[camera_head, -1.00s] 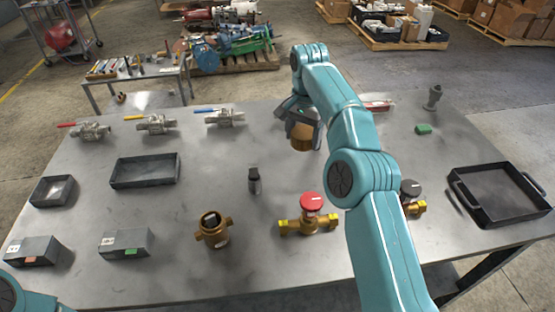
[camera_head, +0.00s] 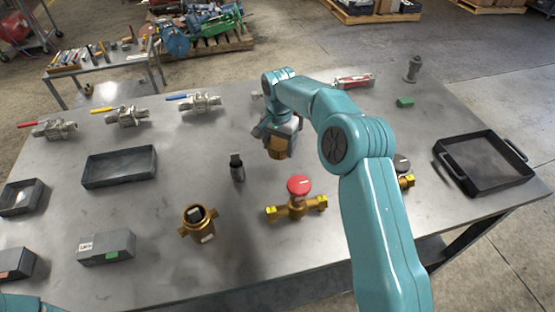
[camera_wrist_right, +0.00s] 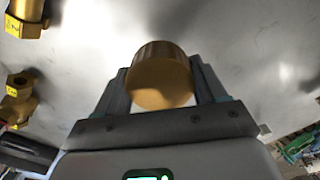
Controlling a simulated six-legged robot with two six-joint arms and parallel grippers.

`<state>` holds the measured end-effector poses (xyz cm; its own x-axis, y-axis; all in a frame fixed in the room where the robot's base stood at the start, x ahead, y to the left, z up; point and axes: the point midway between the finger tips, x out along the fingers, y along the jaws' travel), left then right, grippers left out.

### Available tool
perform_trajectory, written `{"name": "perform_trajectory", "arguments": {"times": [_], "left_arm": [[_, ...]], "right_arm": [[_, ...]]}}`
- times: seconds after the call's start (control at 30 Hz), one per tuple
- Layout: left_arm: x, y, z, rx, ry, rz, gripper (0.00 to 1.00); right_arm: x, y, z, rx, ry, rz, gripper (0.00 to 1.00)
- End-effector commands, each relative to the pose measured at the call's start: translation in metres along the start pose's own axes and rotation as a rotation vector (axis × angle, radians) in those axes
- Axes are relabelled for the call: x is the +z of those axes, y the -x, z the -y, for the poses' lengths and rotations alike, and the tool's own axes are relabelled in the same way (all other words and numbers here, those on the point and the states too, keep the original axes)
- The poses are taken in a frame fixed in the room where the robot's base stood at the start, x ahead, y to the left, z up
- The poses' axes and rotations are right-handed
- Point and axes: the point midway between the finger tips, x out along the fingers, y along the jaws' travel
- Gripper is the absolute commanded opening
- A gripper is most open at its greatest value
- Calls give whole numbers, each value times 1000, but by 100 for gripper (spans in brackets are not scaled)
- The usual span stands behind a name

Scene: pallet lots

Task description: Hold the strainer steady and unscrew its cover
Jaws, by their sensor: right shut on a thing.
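The strainer (camera_head: 198,223) is a brass body with side ears and an open top, standing upright near the front of the table in the head view. My right gripper (camera_head: 283,148) is shut on a round brass cover (camera_head: 277,153), held above the table, behind and to the right of the strainer and apart from it. In the right wrist view the cover (camera_wrist_right: 161,76) sits between the two fingers of the right gripper (camera_wrist_right: 163,85). My left gripper is outside the head view; only a piece of my left arm shows at the lower left corner.
A brass valve with a red handwheel (camera_head: 299,187) stands right of the strainer. A small dark upright object (camera_head: 237,168) stands behind the strainer. A black handled tray (camera_head: 443,172) is at the right, a shallow dark bin (camera_head: 87,178) at the left. Ball valves line the back.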

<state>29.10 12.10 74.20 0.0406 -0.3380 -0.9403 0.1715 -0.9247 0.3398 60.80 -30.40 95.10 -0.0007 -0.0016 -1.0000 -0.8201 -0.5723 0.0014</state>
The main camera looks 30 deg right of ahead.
Motion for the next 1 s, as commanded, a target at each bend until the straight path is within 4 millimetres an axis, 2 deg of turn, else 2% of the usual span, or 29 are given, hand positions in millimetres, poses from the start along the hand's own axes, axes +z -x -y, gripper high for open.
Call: {"name": "perform_trajectory", "arguments": {"times": [0.03,0.23,0.47,0.87,0.9,0.97,1.0], "left_arm": [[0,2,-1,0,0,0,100],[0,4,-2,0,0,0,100],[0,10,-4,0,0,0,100],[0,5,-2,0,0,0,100],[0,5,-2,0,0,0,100],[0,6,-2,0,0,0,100],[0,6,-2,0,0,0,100]], "right_arm": [[0,-9,0,3,0,2,34],[-1,-29,2,2,0,0,34],[-1,-63,3,2,1,2,34],[-2,-71,3,1,1,0,34],[-2,-72,3,1,1,0,74],[-2,-70,3,1,1,0,93],[-2,-70,3,1,1,0,96]]}}
